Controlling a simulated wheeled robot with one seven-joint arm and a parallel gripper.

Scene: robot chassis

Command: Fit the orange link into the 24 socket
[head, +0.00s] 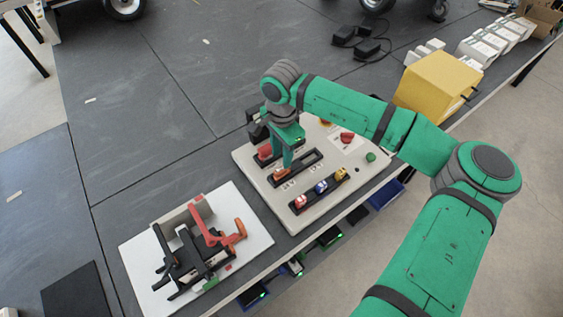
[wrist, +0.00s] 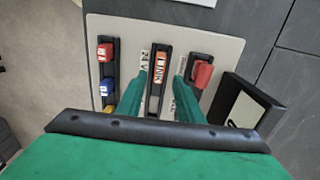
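The orange link (wrist: 160,66), with a white marked face, is at the far end of the middle black slot (wrist: 157,92) in the wrist view. A "24 V" label (wrist: 144,62) is printed beside that slot. In the head view the link (head: 282,173) shows at the slot's lower left end. I cannot tell how deep it sits. My gripper (wrist: 162,78) is open, its two green fingers on either side of the middle slot, with visible gaps to the link. In the head view my gripper (head: 288,162) is low over the panel and partly hides this slot.
The light panel (head: 320,210) also has a slot with red, blue (head: 321,187) and yellow links, and another with a red link (head: 265,152). A red button (head: 347,137) and green button (head: 371,157) are near.

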